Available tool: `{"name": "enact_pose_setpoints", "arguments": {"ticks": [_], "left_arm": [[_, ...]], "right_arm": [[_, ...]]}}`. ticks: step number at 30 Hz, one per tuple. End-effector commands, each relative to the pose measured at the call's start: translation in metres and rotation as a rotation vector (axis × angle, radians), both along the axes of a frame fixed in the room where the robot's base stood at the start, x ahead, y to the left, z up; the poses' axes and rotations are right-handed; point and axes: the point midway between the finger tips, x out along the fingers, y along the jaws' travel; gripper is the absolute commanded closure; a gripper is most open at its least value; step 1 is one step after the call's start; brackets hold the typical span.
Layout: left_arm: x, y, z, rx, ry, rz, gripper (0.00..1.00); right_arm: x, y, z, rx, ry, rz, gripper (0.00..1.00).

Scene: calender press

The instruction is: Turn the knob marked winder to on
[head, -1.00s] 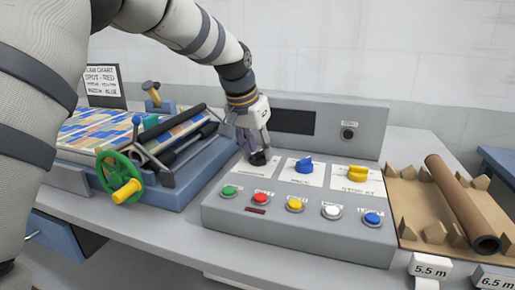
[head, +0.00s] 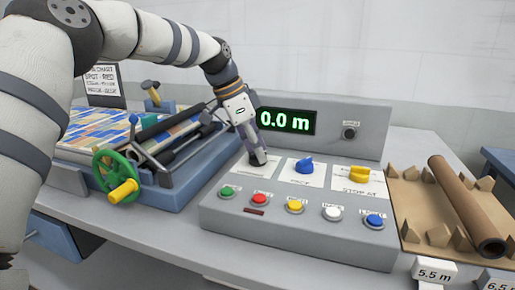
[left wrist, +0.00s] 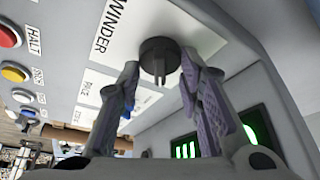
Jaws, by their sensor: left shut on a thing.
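The winder knob (head: 257,161) is a small black knob on a white plate at the left of the grey control panel's sloping face. The word WINDER shows beside the knob (left wrist: 160,55) in the left wrist view. My left gripper (head: 255,153) reaches down to it from above and is shut on it. In the left wrist view its two fingers (left wrist: 160,72) stand on either side of the knob. The display (head: 285,122) is lit green and reads 0.0 m. The right gripper is not in view.
A blue knob (head: 304,166) and a yellow knob (head: 360,174) sit to the right of the winder knob. Several coloured buttons (head: 295,206) line the panel's front. The press with a green handwheel (head: 115,175) stands left; a brown tube (head: 466,205) lies right.

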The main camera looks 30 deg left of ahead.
Motion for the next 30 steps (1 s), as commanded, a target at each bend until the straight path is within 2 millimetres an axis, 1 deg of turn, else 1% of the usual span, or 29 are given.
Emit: {"name": "enact_pose_setpoints", "arguments": {"ticks": [1, 9, 20, 21, 23, 30], "left_arm": [[-0.0001, 0.0001, -0.0038, -0.001, 0.006, -0.014, 0.95], [-0.0004, 0.0, -0.0028, -0.001, 0.006, -0.056, 0.95], [-0.0005, -0.0003, -0.0028, -0.001, 0.006, -0.061, 0.95], [-0.0006, -0.0004, -0.0029, -0.001, 0.007, -0.06, 0.63], [-0.0005, -0.0003, -0.0028, 0.0, 0.006, -0.059, 0.5], [-0.0003, -0.0001, -0.0013, -0.001, 0.003, -0.059, 0.5]], "right_arm": [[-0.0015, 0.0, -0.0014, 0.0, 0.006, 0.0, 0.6], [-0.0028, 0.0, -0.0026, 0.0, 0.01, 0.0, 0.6], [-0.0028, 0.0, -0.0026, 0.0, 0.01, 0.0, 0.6], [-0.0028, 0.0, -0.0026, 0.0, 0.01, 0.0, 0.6], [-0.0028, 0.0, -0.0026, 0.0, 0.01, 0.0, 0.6], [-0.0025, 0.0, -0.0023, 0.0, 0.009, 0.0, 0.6]]}}
